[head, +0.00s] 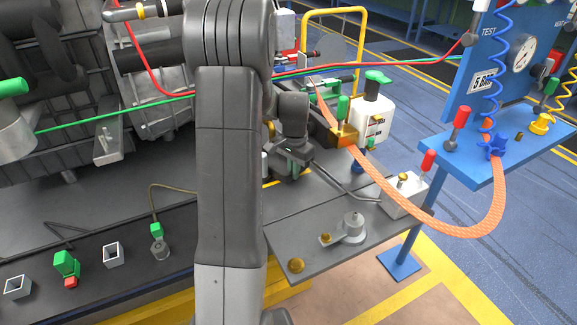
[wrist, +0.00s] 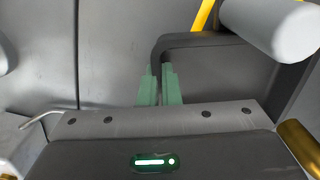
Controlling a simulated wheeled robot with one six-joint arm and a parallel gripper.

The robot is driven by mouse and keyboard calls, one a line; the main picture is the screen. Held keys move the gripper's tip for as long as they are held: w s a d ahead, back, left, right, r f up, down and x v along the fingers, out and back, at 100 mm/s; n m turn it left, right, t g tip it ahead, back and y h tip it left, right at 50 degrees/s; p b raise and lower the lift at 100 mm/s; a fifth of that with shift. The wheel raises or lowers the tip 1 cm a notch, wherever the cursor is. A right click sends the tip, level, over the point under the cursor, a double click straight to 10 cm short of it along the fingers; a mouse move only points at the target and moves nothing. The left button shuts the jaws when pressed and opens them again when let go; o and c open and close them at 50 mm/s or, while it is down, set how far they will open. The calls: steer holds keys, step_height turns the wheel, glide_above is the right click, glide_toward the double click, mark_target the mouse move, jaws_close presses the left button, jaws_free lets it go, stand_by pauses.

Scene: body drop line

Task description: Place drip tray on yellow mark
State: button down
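In the wrist view a dark grey, shallow piece with a rounded, raised rim, which looks like the drip tray (wrist: 225,70), lies beyond my gripper (wrist: 160,85). Its left rim runs down between the two green fingertips, which sit close together with the rim filling the gap. My gripper's body hides the near part of the tray. In the head view my gripper (head: 292,172) is low over the grey bench, just right of my arm. I cannot make out the tray there. A short yellow strip (head: 272,183) shows on the bench beside the gripper; whether it is the mark is unclear.
A white canister (head: 372,118) with a green cap stands behind and right of the gripper. A thin bent rod (head: 345,186) and a grey post fitting (head: 352,229) are in front. An orange hose (head: 420,223) loops to the blue test stand (head: 500,150).

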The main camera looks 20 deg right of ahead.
steer(key=w, duration=0.2)
steer(key=shift+w+a, duration=0.1)
steer(key=shift+w, duration=0.25)
steer(key=shift+w+a+f, duration=0.1)
steer(key=shift+w+f, duration=0.35)
steer(key=shift+f, duration=0.3)
steer(key=shift+f, duration=0.15)
steer(key=c, duration=1.6)
jaws_free()
steer(key=shift+c, duration=0.2)
step_height(320, 180, up, 12)
steer(key=shift+p, duration=0.4)
